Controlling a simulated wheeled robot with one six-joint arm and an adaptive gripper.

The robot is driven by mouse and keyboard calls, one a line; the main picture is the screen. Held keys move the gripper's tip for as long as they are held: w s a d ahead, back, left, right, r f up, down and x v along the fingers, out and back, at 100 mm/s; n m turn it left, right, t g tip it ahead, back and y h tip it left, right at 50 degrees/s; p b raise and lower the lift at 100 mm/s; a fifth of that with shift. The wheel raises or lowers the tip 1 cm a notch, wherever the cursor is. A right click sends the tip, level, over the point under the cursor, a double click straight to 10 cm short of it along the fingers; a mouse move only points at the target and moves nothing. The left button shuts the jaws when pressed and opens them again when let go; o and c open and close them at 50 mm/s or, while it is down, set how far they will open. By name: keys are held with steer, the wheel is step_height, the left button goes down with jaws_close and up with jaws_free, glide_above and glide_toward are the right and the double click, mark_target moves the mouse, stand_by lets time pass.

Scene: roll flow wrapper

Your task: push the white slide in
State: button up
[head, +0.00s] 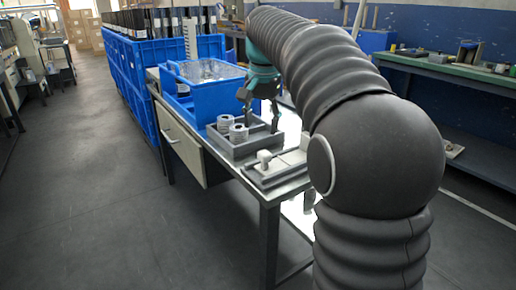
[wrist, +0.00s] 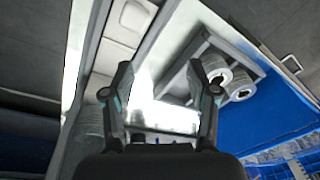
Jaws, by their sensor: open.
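A pale fixture (head: 275,172) lies on the near end of the table, with a small white block (head: 264,157) standing up on it; this looks like the white slide. My arm covers the fixture's right end. In the wrist view, pale blocky parts of what seems to be this fixture (wrist: 112,56) show at the upper left, beside my left finger; which part is the slide I cannot tell there. My gripper (head: 260,112) hangs above the table, behind the fixture and over the grey tray's far side. Its two fingers stand wide apart with nothing between them (wrist: 160,68).
A grey tray (head: 238,154) with white rolls (head: 239,132) sits beside the fixture. A blue crate (head: 210,105) stands behind it, with large blue bins (head: 140,85) beyond. The table top under my gripper is bright and bare. A green bench (head: 450,70) stands at the right.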

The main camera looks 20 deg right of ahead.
step_height(320, 180, up, 4)
steer(key=m, duration=0.2)
step_height(320, 180, up, 4)
steer(key=m+g, duration=0.2)
steer(key=m, duration=0.2)
glide_above(265, 152)
steer(key=shift+m, duration=0.3)
step_height(265, 152, down, 14)
steer(key=b, duration=0.4)
steer(key=shift+s, duration=0.1)
jaws_close()
